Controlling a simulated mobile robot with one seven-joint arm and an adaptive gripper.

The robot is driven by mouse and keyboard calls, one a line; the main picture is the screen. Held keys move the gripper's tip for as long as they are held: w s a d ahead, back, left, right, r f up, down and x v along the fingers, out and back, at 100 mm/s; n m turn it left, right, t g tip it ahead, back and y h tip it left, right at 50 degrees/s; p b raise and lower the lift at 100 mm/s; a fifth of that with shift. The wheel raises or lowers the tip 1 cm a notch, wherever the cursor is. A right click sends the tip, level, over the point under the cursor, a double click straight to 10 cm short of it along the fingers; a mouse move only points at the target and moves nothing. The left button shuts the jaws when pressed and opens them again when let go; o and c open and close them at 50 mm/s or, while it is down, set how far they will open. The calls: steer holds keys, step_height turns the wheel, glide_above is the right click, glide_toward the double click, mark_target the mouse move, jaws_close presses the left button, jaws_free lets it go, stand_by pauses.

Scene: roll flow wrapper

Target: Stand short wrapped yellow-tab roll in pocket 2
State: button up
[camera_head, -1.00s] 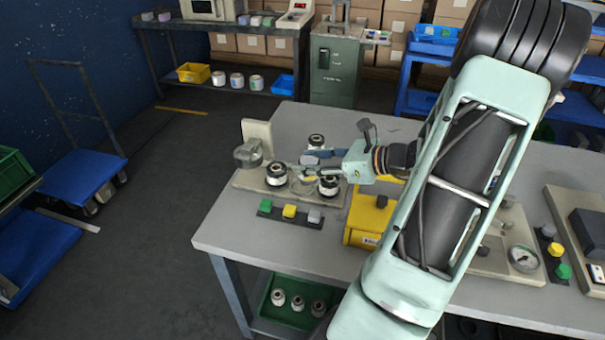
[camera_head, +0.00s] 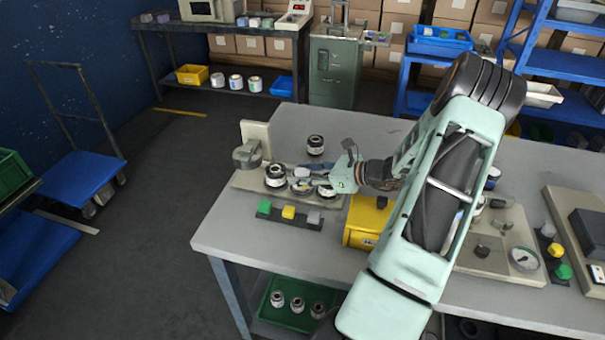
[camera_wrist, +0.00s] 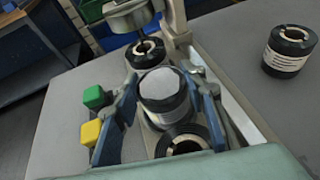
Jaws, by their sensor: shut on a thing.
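My gripper (camera_wrist: 160,108) is shut on a roll (camera_wrist: 163,90) with a pale grey-white top and a dark band; its blue fingers press both sides. In the head view my gripper (camera_head: 308,177) is above the middle of the beige fixture (camera_head: 242,183). The held roll is upright, between a black-topped roll (camera_head: 275,173) on the left and another dark roll (camera_head: 327,190) on the right. In the wrist view these two show behind (camera_wrist: 145,53) and in front (camera_wrist: 182,143) of it. Its base and the pocket under it are mostly hidden. No yellow tab is clearly visible on it.
A grey round head (camera_head: 247,153) on a post overhangs the fixture's left end. Another roll (camera_head: 315,145) stands on the table (camera_head: 225,238) behind the fixture. Green, yellow and grey buttons (camera_head: 289,213) lie in front. A yellow box (camera_head: 362,222) stands at the right.

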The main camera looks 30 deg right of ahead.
steer(key=shift+r, duration=0.1)
steer(key=o, duration=1.2)
steer(key=shift+o, duration=0.2)
steer(key=shift+r, duration=0.1)
steer(key=v, duration=1.2)
steer(key=shift+s+a, duration=0.1)
